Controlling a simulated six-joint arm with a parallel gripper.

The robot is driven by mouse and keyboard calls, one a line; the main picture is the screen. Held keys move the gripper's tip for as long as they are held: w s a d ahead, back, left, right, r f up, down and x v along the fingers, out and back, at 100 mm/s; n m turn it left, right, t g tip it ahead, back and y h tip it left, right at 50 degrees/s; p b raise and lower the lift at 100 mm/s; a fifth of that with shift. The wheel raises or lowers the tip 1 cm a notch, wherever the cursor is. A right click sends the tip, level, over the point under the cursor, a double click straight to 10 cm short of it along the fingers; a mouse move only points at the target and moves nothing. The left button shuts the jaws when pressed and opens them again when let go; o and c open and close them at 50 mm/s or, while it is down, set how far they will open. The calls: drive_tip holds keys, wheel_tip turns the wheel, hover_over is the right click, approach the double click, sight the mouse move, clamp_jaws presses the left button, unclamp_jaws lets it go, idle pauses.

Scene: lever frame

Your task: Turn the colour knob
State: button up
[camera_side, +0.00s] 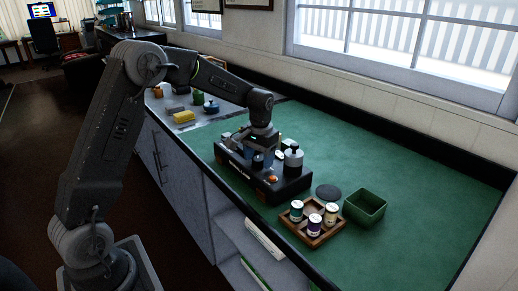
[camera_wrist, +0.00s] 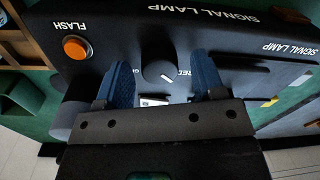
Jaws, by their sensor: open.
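The colour knob (camera_wrist: 160,73) is a round grey knob with a white pointer line, between a "RED" label and a partly hidden label starting with "G". It sits on the black signal lamp box (camera_wrist: 130,30), which also shows in the side view (camera_side: 291,189). My gripper (camera_wrist: 162,66) is open, with one blue finger on each side of the knob in the wrist view. I see gaps between the fingers and the knob; the height between them is hard to tell. In the side view my gripper (camera_side: 262,147) is low over the box and hides part of its top.
An orange FLASH button (camera_wrist: 76,47) is near the box's end. In the side view, a grey-topped cylinder (camera_side: 293,159) stands on the box. A wooden tray (camera_side: 335,236) of small jars, a dark disc (camera_side: 328,191) and a green bin (camera_side: 365,208) are nearby. The right counter is clear.

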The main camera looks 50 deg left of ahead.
sight(260, 159)
wheel_tip(260, 159, up, 14)
drive_tip(key=shift+d+f, duration=0.15)
drive_tip(key=shift+d, duration=0.15)
idle(0.4)
drive_tip(key=s+d+r+m+t, duration=0.1)
drive_tip(key=s+d+r+t, duration=0.1)
drive_tip(key=s+d, duration=0.3)
drive_tip(key=s+d+r+m+t, duration=0.1)
drive_tip(key=s+d+r, duration=0.25)
drive_tip(key=s, duration=0.45)
drive_tip(key=s+d+f+t, duration=0.1)
drive_tip(key=s+d+f, duration=0.1)
drive_tip(key=s, duration=0.4)
drive_tip(key=s+d+f+m+t, duration=0.1)
drive_tip(key=s+d+f, duration=0.1)
drive_tip(key=s+f, duration=0.2)
drive_tip(key=s, duration=0.3)
drive_tip(key=shift+d+t+h, duration=0.3)
drive_tip(key=shift+d+t, duration=0.1)
